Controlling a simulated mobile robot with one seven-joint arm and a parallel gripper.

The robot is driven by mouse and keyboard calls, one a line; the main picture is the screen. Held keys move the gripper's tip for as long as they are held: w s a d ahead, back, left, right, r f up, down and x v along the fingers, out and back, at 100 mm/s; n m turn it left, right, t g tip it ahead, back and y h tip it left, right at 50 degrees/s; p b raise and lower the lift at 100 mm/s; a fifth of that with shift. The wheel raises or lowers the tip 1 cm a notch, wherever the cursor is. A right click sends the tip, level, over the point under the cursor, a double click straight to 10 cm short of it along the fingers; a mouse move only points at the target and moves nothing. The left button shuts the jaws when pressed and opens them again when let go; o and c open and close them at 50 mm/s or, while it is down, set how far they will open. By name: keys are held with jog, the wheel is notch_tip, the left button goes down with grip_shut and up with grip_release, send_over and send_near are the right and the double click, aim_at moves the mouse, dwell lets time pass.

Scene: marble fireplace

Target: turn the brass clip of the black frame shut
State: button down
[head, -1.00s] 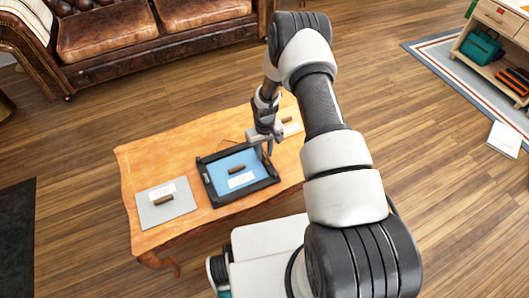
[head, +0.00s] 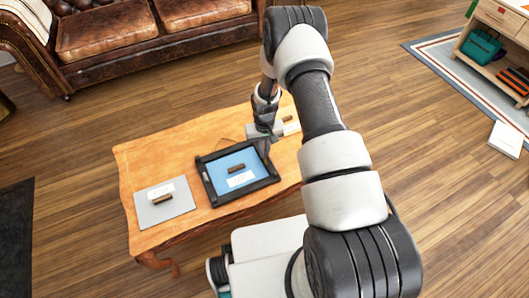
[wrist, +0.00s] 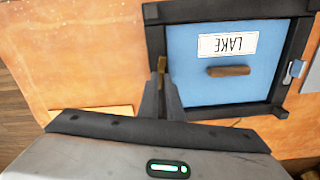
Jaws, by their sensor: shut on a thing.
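The black frame (head: 247,192) lies on the wooden table, with a blue panel (head: 225,165) inside it. In the wrist view, the panel (wrist: 205,75) has a white label reading LAKE, upside down, and a wooden handle. The small brass clip (wrist: 161,63) is at the left bar of the frame (wrist: 230,11). My gripper (wrist: 161,78) is shut on the clip, its two fingers closing on it from below in the wrist view. In the head view, my gripper (head: 266,146) is at the frame's far right side, and the clip is hidden there.
A grey-blue latch (wrist: 293,72) sits on the frame's opposite bar. A grey panel (head: 180,209) with a label and wooden handle lies at the table's left. Another labelled piece with a wooden handle (head: 288,118) lies behind my gripper.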

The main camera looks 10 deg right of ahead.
jog(key=m+b, duration=0.1)
jog(key=m, duration=0.2)
jog(key=shift+f+m+b, duration=0.1)
jog(key=shift+m+b, duration=0.2)
jog(key=shift+b, duration=0.05)
jog(key=m+b, duration=0.1)
jog(key=m, duration=0.2)
jog(key=shift+m, duration=0.3)
jog(key=m+b, duration=0.1)
jog(key=m, duration=0.2)
jog(key=shift+m, duration=2.5)
jog(key=c, duration=1.9)
grip_release()
jog(key=shift+c, duration=0.2)
